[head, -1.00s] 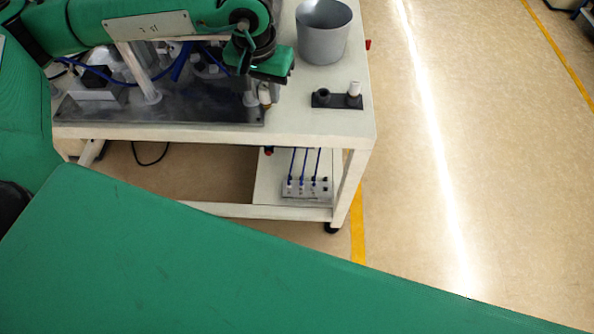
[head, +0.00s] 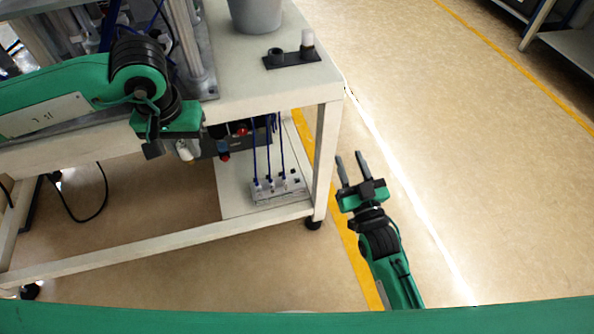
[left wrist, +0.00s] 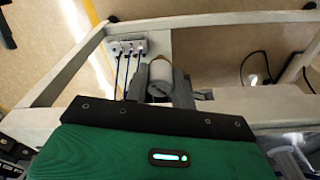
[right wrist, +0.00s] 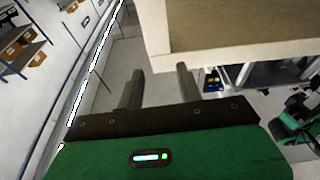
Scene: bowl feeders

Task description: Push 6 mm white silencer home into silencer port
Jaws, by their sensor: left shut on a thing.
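My left gripper (head: 176,148) is in front of the table's front edge, pointing down. It is shut on a white silencer (head: 187,151), which also shows as a pale cylinder (left wrist: 161,70) between the fingers in the left wrist view. A dark unit with red knobs (head: 232,141) hangs under the tabletop just right of it. A manifold with blue tubes (head: 277,189) sits on the lower shelf, also in the left wrist view (left wrist: 127,47). I cannot tell which opening is the silencer port. My right gripper (head: 352,168) is open and empty over the floor, right of the table.
On the tabletop (head: 235,88) stand a grey bowl (head: 256,14) and a black holder (head: 291,61) with a white-topped piece (head: 307,39) in it. The table leg (head: 325,160) is between the shelf and my right gripper.

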